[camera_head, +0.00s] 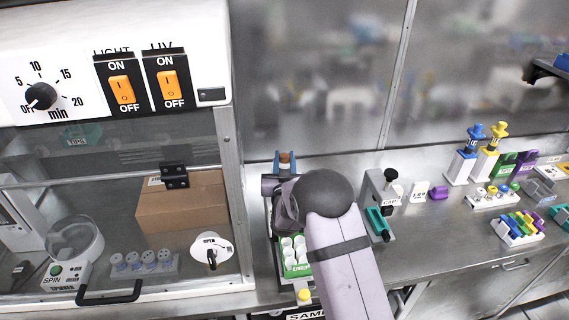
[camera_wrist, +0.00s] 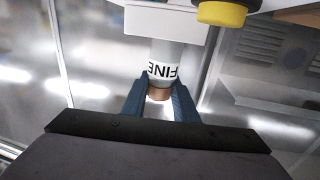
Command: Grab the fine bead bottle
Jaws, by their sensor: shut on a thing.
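The fine bead bottle (camera_wrist: 166,52) is pale grey with a black "FINE" label, upside down in the wrist view, and a brown end. My gripper (camera_wrist: 158,90) has its blue fingers shut on either side of this brown end. In the head view, my gripper (camera_head: 285,160) is by the back wall with the brown part of the bottle (camera_head: 285,156) between its fingers. My arm hides most of the bottle there. I cannot tell whether the bottle touches its support.
A white block (camera_wrist: 165,20) is close to the bottle in the wrist view, beside a yellow round part (camera_wrist: 222,13). A green rack (camera_head: 297,268) with white-capped tubes is below my gripper. The glass-fronted cabinet (camera_head: 238,200) stands close on the left. Pipettes (camera_head: 470,150) and racks stand right.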

